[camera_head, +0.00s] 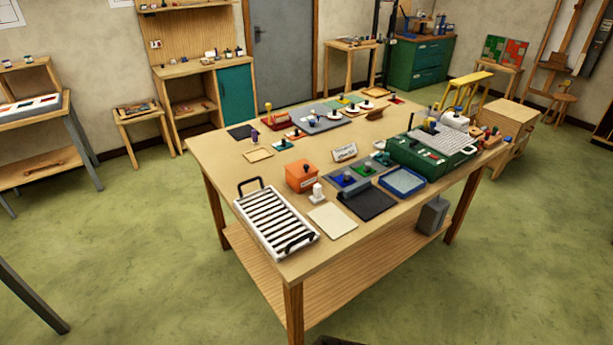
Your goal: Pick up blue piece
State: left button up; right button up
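A blue piece (340,181) with a dark knob lies on the wooden table (225,160), just behind a dark flat pad. A green piece (362,170) with a dark knob lies to its right. A blue-rimmed tray (402,193) stands further right and is also blue. Neither of my grippers shows in this view.
A white slatted rack (270,222) with dark handles fills the near left corner. An orange box (301,177), a cream sheet (333,220) and a dark pad (368,203) lie close by. A green case (420,157) stands to the right. Several knobbed pieces lie further back.

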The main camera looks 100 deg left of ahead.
aim_at(344, 179)
jog(key=u, duration=3.05)
